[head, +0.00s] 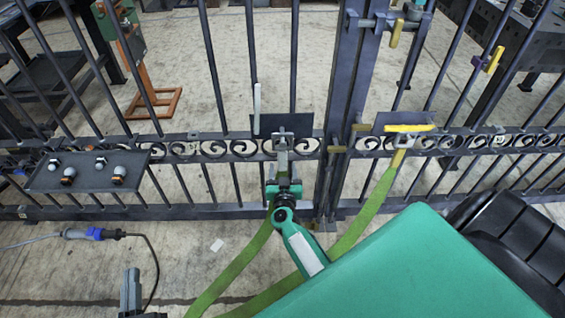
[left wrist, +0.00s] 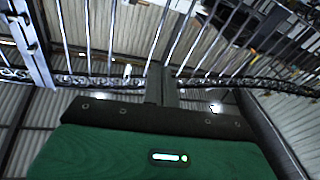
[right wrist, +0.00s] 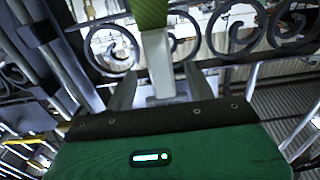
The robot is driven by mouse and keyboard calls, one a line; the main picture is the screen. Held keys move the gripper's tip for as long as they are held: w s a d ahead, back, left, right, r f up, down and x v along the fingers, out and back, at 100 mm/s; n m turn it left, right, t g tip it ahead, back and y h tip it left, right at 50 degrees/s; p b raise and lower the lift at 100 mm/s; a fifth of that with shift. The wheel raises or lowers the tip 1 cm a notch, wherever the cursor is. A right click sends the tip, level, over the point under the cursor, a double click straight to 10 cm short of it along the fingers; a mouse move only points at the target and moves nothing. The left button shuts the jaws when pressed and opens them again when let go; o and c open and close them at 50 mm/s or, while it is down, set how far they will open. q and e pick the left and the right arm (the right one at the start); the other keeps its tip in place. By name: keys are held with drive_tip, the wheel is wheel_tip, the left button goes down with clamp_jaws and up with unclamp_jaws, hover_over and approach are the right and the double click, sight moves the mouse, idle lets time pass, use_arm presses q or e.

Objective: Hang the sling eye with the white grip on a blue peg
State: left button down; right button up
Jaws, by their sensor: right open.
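The green sling has one strap (head: 232,270) running down from the gate's left leaf. Its pale, whitish grip (right wrist: 158,62) hangs between the fingers of my right gripper (right wrist: 157,88). In the head view my right gripper (head: 283,150) reaches up to the scroll band, its fingers open around the grip. The other sling eye has a yellow grip (head: 399,157) and hangs on the right leaf. My left gripper (head: 130,290) is low at the left, empty; its fingers (left wrist: 163,85) look closed together. I cannot make out a blue peg clearly.
The barred gate's scroll band (head: 225,148) crosses the view. A white upright bar (head: 257,105) and a yellow level bar (head: 408,128) stand by dark plates. A tray of bolts (head: 85,172) hangs left.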

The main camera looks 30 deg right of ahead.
sight(283, 159)
use_arm(q)
drive_tip(key=shift+s+d+f+g, duration=0.2)
drive_tip(key=shift+f+g, duration=0.15)
drive_tip(key=shift+f, duration=0.25)
drive_tip(key=shift+s+d+f+g, duration=0.1)
drive_tip(key=shift+s+f+g, duration=0.15)
drive_tip(key=shift+f, duration=0.3)
drive_tip(key=shift+s+d+f+g, duration=0.15)
drive_tip(key=shift+f+g, duration=0.25)
drive_tip(key=shift+f, duration=0.2)
use_arm(e)
drive_tip(key=shift+x, duration=1.8)
use_arm(q)
drive_tip(key=shift+r, duration=0.1)
use_arm(e)
drive_tip(key=shift+c, duration=0.2)
use_arm(q)
drive_tip(key=shift+w+a+r, duration=0.1)
drive_tip(key=shift+w+r, duration=0.15)
drive_tip(key=shift+r, duration=0.05)
use_arm(e)
drive_tip(key=c, duration=1.1)
use_arm(q)
drive_tip(key=shift+s+f, duration=0.1)
use_arm(e)
drive_tip(key=shift+r, duration=0.1)
